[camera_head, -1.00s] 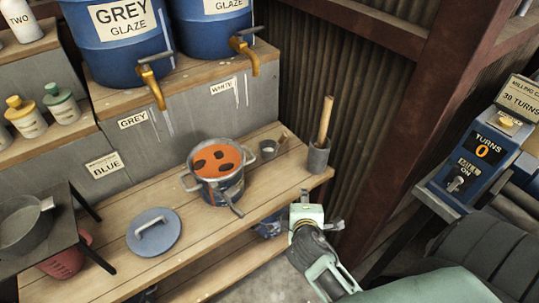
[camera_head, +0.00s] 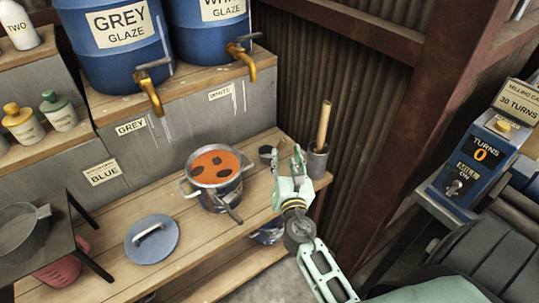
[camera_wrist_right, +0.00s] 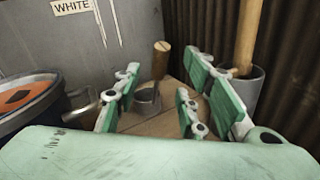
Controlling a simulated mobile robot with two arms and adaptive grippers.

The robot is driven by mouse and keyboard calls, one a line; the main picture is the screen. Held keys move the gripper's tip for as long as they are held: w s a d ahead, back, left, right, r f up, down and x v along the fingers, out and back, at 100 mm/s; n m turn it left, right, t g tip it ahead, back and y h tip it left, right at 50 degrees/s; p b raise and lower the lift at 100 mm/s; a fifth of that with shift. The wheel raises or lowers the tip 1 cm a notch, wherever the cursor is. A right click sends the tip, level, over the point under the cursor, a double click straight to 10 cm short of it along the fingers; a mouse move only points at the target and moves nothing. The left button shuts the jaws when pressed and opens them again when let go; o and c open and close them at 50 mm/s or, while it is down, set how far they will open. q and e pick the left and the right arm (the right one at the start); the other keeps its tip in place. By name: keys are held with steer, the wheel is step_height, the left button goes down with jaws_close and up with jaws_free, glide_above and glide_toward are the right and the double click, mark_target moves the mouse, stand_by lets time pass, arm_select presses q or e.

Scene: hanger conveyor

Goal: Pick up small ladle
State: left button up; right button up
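The small ladle (camera_head: 265,152) has a small grey cup and a short wooden handle. It rests on the wooden bench, between the pot and the pestle holder. In the right wrist view the ladle's cup (camera_wrist_right: 146,102) sits on the wood and its handle stands up, seen between the finger pairs. My right gripper (camera_head: 287,158) is open and empty, fingers pointing at the ladle from the front. It partly hides the ladle in the head view. No contact with the ladle is visible. My left gripper is out of view.
A grey holder (camera_head: 317,162) with a wooden rod stands close on the right. A blue lid (camera_head: 152,250) lies on the bench. Glaze barrels with brass taps (camera_head: 240,58) stand behind.

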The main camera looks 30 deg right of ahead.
mark_target(282, 147)
steer(key=x, duration=0.7)
steer(key=shift+f, duration=0.3)
steer(key=shift+c, duration=0.5)
steer(key=shift+r, duration=0.1)
jaws_close()
